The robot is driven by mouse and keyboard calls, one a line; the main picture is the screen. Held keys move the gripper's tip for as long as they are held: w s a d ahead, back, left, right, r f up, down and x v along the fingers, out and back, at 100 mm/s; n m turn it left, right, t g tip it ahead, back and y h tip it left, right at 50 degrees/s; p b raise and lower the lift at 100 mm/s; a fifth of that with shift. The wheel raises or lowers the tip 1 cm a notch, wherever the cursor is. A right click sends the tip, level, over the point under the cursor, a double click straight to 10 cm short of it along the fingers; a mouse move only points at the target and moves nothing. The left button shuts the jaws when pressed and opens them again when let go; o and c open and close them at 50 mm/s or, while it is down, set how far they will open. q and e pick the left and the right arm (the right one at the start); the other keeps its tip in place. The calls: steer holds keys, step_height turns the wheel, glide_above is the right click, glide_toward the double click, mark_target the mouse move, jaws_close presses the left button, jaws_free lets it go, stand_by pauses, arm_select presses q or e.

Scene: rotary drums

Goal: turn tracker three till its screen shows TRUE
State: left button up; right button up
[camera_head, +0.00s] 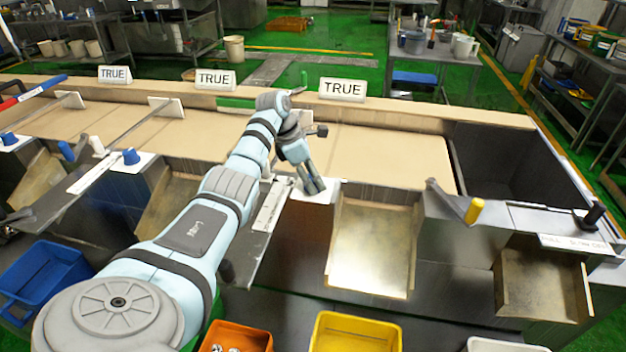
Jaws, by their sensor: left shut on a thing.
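Three white screens stand along the back ledge: the left one (114,75), the middle one (215,79) and the right one (342,89). All three read TRUE. My left gripper (312,186) points down at the white plate (329,194) in front of the right screen, the third from the left. It is shut on what I take to be the knob of tracker three, which the fingers hide. The other two stations have blue knobs on white plates, one in the middle (130,156) and one at the far left (8,138). My right gripper is out of view.
A metal chute (372,250) lies right of the gripper. A yellow-tipped lever (474,210) and a black knob (594,213) stand farther right. Blue (45,275), orange (236,336) and yellow (354,333) bins sit in front. The tan belt (385,160) is clear right of my arm.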

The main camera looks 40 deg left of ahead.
arm_select(q)
steer(key=shift+m+h+b, duration=0.3)
steer(key=shift+m, duration=0.3)
steer(key=o, duration=1.2)
steer(key=shift+c, duration=0.2)
steer(key=v, duration=1.2)
steer(key=shift+w, duration=0.2)
steer(key=shift+d, duration=0.1)
